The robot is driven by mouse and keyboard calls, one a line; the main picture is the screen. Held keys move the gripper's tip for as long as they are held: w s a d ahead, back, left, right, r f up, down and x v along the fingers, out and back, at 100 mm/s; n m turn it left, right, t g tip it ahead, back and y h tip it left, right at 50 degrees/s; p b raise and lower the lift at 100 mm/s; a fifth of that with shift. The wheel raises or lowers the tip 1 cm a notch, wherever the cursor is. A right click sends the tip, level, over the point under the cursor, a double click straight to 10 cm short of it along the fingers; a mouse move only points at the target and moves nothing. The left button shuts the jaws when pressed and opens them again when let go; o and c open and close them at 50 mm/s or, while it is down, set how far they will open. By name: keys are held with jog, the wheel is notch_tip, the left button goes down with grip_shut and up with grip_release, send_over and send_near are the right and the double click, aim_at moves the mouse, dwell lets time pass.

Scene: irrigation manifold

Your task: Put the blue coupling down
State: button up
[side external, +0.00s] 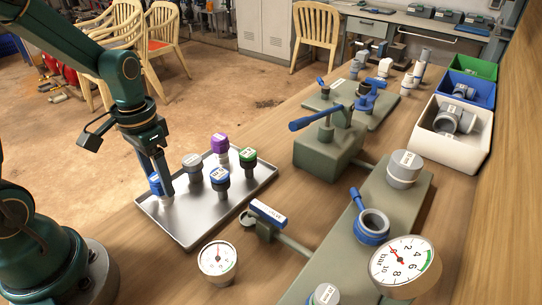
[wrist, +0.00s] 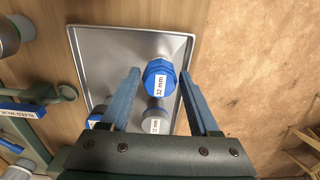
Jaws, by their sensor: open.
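The blue coupling (side external: 154,187) is at the left end of the metal tray (side external: 186,235), partly hidden by my gripper's fingers. In the wrist view the same blue coupling (wrist: 158,80) shows its blue top and a "32 mm" label, with the tray (wrist: 85,50) beneath. My gripper (side external: 161,190) is down at the coupling. In the wrist view my gripper (wrist: 160,76) is open, one finger on each side of the coupling, with visible gaps. The coupling appears to stand upright on the tray; its base is hidden from the side.
A grey coupling (side external: 192,168), a purple one (side external: 220,145), a green-topped one (side external: 247,158) and another blue-topped one (side external: 219,178) stand on the tray. A gauge (side external: 217,259) is near the tray's front edge. A green valve block (side external: 325,155) stands to the right.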

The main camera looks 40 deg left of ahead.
notch_tip(320, 180, up, 9)
jog(key=shift+f, duration=0.1)
jog(key=shift+d+r, duration=0.15)
jog(key=shift+r, duration=0.05)
jog(key=s+d+r+t, duration=0.2)
jog(key=s+d+t, duration=0.3)
jog(key=d, duration=0.2)
jog(key=shift+s+d+r+t, duration=0.15)
jog(key=shift+s+d+t, duration=0.15)
jog(key=shift+d, duration=0.1)
jog(key=o, duration=0.4)
jog(key=shift+c, duration=0.2)
